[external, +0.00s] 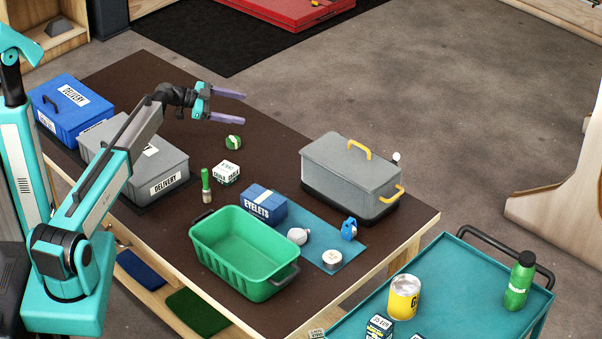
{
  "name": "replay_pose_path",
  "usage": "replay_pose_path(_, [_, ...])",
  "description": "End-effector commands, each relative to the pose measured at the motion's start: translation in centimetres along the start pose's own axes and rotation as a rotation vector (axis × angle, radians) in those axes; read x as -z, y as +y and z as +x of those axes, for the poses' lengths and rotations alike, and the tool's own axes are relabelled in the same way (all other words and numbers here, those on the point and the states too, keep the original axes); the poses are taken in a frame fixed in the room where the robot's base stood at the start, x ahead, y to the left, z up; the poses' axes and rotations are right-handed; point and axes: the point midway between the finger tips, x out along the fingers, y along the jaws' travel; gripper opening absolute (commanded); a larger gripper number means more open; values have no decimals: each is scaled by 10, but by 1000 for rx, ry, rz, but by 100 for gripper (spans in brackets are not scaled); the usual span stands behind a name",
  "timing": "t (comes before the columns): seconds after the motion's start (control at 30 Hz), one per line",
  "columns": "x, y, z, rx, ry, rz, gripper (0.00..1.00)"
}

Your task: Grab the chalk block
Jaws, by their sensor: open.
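A small white block with green bands and dark lettering (226,173), which looks like the chalk block, sits on the dark table top left of centre. Its print is too small to read surely. My gripper (243,107) is open and empty, its two purple fingers pointing right. In the picture it is above the block, apart from it, with a green and white ball (233,143) showing between them. Its exact height over the table cannot be told.
A green-handled brush (206,187) stands close left of the block. A blue eyelets box (264,205), a green basket (245,285) and a grey cooler (349,170) are to its right and front. Grey (172,160) and blue (62,112) delivery boxes stand left. A teal cart (470,280) is front right.

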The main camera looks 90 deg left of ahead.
Motion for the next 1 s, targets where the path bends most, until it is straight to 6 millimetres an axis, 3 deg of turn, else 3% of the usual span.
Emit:
replay_pose_path(0.3, [-25,71,-6,-334,25,-8,73])
replay_pose_path(0.6, [-35,139,-17,-640,58,-31,73])
replay_pose_path(0.8, [-37,154,-23,-714,67,-38,73])
replay_pose_path(1.0, [-38,155,-23,-716,67,-38,73])
